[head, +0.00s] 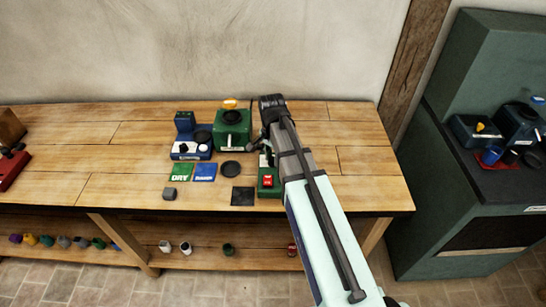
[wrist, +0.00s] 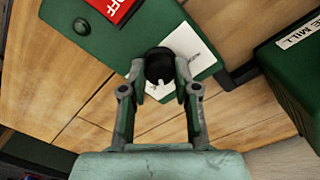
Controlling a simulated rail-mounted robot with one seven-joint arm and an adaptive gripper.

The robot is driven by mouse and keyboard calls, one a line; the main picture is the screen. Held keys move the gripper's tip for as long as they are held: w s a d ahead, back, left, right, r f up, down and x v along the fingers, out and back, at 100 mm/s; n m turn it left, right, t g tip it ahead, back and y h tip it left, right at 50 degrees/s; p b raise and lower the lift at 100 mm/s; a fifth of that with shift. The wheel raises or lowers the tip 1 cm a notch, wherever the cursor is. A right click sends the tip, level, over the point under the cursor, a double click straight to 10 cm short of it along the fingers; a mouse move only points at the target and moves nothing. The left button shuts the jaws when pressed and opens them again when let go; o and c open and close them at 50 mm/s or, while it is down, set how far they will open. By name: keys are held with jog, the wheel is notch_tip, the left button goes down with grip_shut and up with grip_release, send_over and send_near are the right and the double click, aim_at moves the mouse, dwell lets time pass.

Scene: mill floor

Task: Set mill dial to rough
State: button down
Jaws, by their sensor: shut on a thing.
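The dial is a black round knob (wrist: 159,66) with a white pointer mark, on a green control box (wrist: 72,20) in the wrist view. A white label plate (wrist: 190,44) lies beside the knob; I cannot read its marks. My gripper (wrist: 161,78) has a finger on each side of the knob and is shut on it. The pointer slants down in that view. In the head view, my gripper (head: 263,147) is at the green control box (head: 265,192), and my arm hides the dial. A green mill (head: 233,134) stands just left of my gripper.
A red OFF switch (wrist: 113,6) sits on the control box, near the knob. A blue machine (head: 190,150), green and blue cards, a black disc (head: 231,169) and a dark square mat (head: 243,196) lie to the left. The bench (head: 340,160) right of my arm is clear.

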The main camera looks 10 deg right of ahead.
jog(key=n, duration=0.4)
jog(key=shift+f+n, duration=0.1)
jog(key=shift+n, duration=0.3)
jog(key=n, duration=0.3)
jog(key=shift+s+n, duration=0.1)
jog(key=shift+n, duration=0.2)
jog(key=n, duration=0.4)
jog(key=shift+n, duration=2.1)
jog(key=c, duration=0.8)
grip_release()
jog(key=shift+c, duration=0.2)
